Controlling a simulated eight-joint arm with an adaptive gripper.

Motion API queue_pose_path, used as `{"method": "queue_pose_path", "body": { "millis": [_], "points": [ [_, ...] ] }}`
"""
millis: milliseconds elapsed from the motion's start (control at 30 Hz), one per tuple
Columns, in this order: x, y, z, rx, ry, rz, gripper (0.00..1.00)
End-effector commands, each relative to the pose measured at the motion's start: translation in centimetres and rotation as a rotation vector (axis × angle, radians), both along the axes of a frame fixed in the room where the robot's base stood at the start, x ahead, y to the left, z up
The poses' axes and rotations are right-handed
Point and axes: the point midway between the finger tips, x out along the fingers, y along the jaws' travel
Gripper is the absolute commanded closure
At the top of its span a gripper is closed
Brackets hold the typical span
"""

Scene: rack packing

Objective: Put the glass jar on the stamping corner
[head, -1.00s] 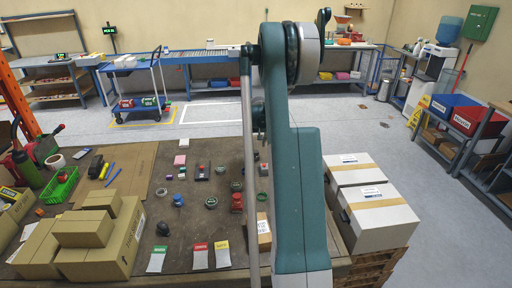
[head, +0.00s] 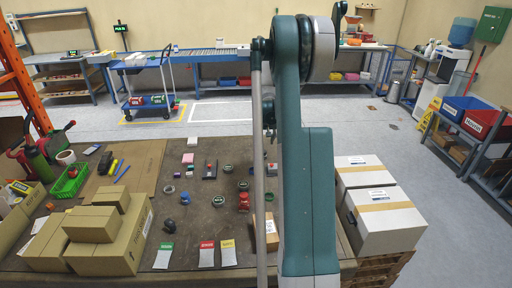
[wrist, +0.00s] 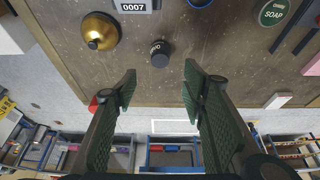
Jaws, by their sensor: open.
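My gripper (wrist: 158,85) is open and empty in the wrist view, its two green-padded fingers spread above the bench edge. A small dark cylinder (wrist: 160,54) with white lettering on its side stands just beyond the gap between the fingertips. I cannot tell whether any object in view is the glass jar. A round green-topped item reading SOAP (wrist: 272,13) lies at the upper right. In the head view my arm hides part of the bench and the gripper. I cannot pick out a marked stamping corner; a board numbered 0007 (wrist: 132,5) is at the wrist view's top.
A brass dome (wrist: 100,31) stands left of the dark cylinder. The bench (head: 190,228) holds several small items, coloured cards (head: 206,254) and stacked cardboard boxes (head: 118,240). A green basket (head: 70,181) is at the left. White cartons (head: 382,222) stand right of my arm.

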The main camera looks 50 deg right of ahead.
Motion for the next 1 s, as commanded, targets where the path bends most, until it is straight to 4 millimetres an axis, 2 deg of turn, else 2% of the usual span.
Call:
{"method": "queue_pose_path", "body": {
  "millis": [267,467,667,1000],
  "points": [
    [0.1,0.3,0.2,-0.001,-0.001,0.002,0.58],
    [0.6,2.3,1.7,-0.003,-0.004,0.021,0.58],
    [1.6,6.8,4.9,-0.012,-0.012,0.060,0.58],
    [2.4,16.7,10.9,-0.028,-0.030,0.145,0.58]
  ]
}}
